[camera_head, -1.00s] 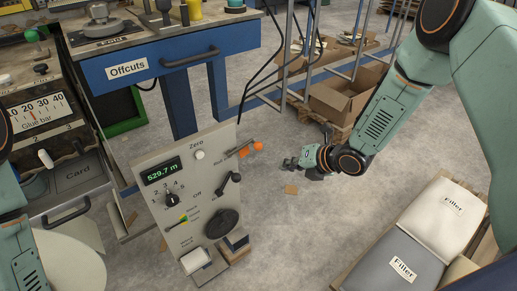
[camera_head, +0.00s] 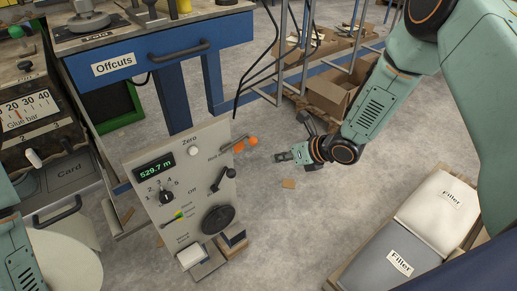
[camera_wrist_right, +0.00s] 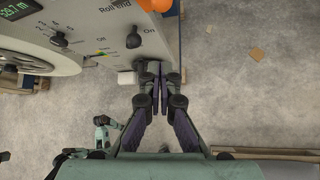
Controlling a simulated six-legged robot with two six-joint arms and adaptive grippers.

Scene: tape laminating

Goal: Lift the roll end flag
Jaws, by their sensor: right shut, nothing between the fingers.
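The roll end flag is a short metal arm with orange parts (camera_head: 252,141). It sticks out at the upper right edge of the grey control panel (camera_head: 150,208), beside the "Roll end" label. My right gripper (camera_head: 279,157) is to the right of the flag, apart from it, its fingers pointing left towards the panel. In the right wrist view the gripper's fingers (camera_wrist_right: 160,82) are together with nothing between them. The orange flag (camera_wrist_right: 155,5) shows there at the top edge, partly cut off. My left arm shows at the left edge, but its gripper is out of view.
The panel has a display (camera_head: 155,170) reading 529.7 m, knobs and a black lever (camera_head: 222,180). A blue "Offcuts" bench (camera_head: 165,60) stands behind it. Filler sacks (camera_head: 435,212) lie at the lower right. Open floor lies right of the panel.

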